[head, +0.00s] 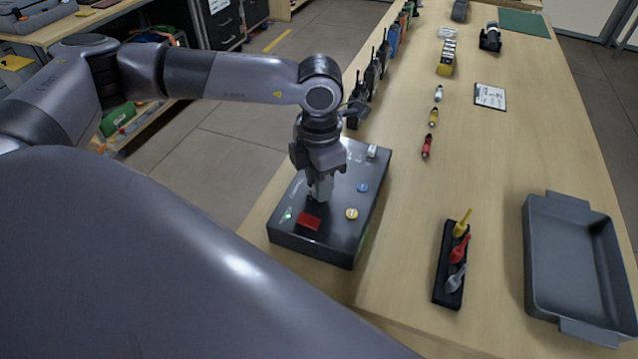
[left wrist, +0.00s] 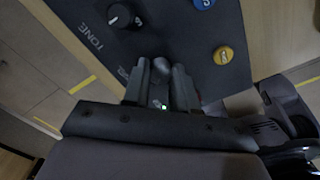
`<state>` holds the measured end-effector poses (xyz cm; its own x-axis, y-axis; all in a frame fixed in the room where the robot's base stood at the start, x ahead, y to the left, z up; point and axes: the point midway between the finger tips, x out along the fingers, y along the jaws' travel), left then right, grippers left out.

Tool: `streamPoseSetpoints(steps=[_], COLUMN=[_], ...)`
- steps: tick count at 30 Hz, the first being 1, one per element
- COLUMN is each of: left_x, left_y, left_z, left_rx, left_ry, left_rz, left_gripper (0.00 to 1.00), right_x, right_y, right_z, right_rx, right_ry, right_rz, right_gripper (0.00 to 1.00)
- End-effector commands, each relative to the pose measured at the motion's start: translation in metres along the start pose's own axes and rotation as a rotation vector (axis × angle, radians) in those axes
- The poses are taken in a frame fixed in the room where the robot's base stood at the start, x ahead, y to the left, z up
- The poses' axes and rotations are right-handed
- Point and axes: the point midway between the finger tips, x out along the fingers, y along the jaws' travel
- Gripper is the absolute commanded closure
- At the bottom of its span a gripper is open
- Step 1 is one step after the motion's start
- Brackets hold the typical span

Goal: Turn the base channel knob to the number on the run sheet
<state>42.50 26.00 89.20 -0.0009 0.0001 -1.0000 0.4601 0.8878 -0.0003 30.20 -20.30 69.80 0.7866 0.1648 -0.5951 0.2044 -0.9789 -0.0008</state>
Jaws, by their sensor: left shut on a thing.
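The dark base box (head: 345,235) sits on the left side of the table, with a green light, a red block-like control (head: 309,221), a yellow button (head: 351,213) and a blue button (head: 362,187). My left gripper (head: 320,192) points down onto its top and is shut on the channel knob, which its fingers hide. A clipboard sheet (head: 490,96) lies farther back, too small to read. My right gripper is out of view.
A grey tray (head: 530,255) and a black rack (head: 440,275) with yellow, red and grey pieces stand at right. Several radios (head: 371,75) line the left table edge beyond the box. Small connectors (head: 427,147) lie mid-table. The table between box and rack is clear.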

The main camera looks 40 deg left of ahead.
Motion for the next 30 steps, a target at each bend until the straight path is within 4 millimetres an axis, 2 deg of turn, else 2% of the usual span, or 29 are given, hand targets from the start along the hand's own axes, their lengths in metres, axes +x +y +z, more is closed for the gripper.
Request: streamPoseSetpoints(steps=[15,30], left_x=[0.003,0.002], left_y=[0.000,0.000], left_z=[0.000,0.000], left_rx=[0.487,0.924], left_ry=[-0.003,-0.003], left_rz=[0.001,0.003], left_gripper=[1.00,1.00], right_x=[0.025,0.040], right_y=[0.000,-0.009], right_z=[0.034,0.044], right_rx=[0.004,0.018], right_ry=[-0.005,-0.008], right_rz=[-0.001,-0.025], right_gripper=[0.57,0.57])
